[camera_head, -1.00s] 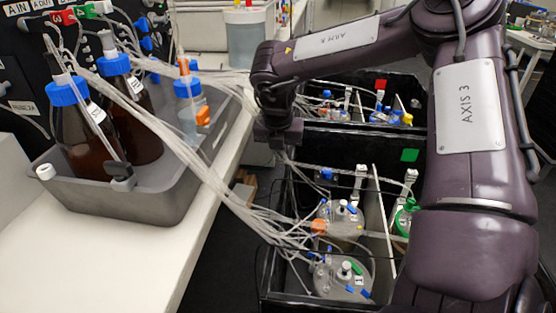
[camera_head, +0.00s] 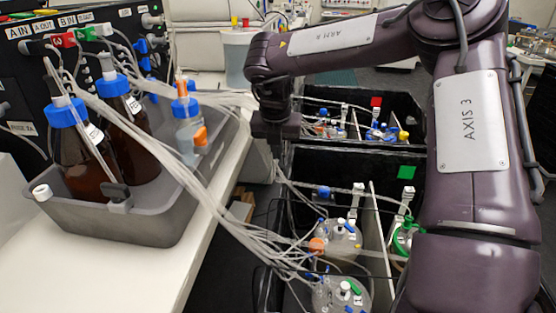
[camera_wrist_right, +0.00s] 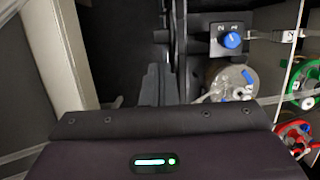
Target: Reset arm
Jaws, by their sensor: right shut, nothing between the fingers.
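My right arm (camera_head: 470,120), dark purple with an AXIS 3 label, reaches in from the right and bends over to the left. My right gripper (camera_head: 277,150) hangs at its end, pointing down, above the gap between the white bench and the black boxes. In the right wrist view the gripper's dark fingers (camera_wrist_right: 157,85) are together with nothing between them. It touches no vessel that I can see. My left gripper is not in view.
A grey tray (camera_head: 105,222) with brown bottles (camera_head: 82,160) stands on the white bench (camera_head: 120,270). Bundled clear tubes (camera_head: 215,195) run from there to the black box (camera_head: 325,160) holding lidded vessels (camera_head: 342,240). A second box lies behind.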

